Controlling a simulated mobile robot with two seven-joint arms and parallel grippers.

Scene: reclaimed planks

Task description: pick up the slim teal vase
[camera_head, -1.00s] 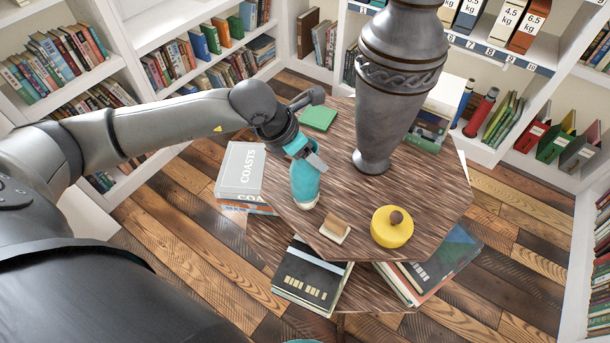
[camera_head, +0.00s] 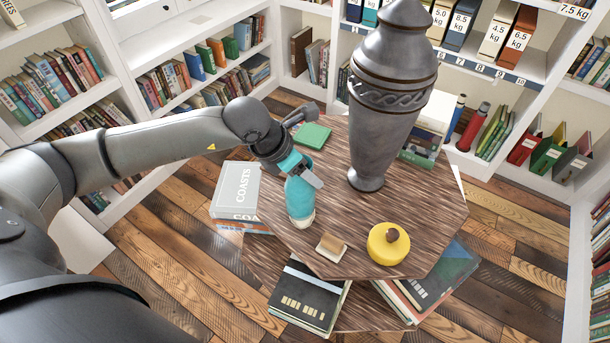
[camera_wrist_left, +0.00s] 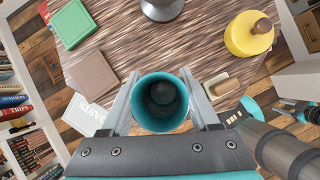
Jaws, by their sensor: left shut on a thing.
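The slim teal vase (camera_head: 300,203) stands upright near the left edge of the octagonal wooden tabletop (camera_head: 290,240). My left gripper (camera_head: 305,175) is shut on the vase near its top. In the left wrist view, the round open mouth of the vase (camera_wrist_left: 162,103) sits between the two grey fingers. The vase's base is at the tabletop in the head view; I cannot tell whether there is a small gap under it. Parts of my right arm seem to show at the right of the wrist view, too unclear to tell its jaws.
A tall grey urn (camera_head: 382,115) stands just right of the vase. A yellow lidded pot (camera_head: 388,245) and a small brown-and-cream block (camera_head: 331,246) are in front. A green flat object (camera_head: 312,135) lies behind. Grey books (camera_head: 236,192) are at left, with bookshelves around.

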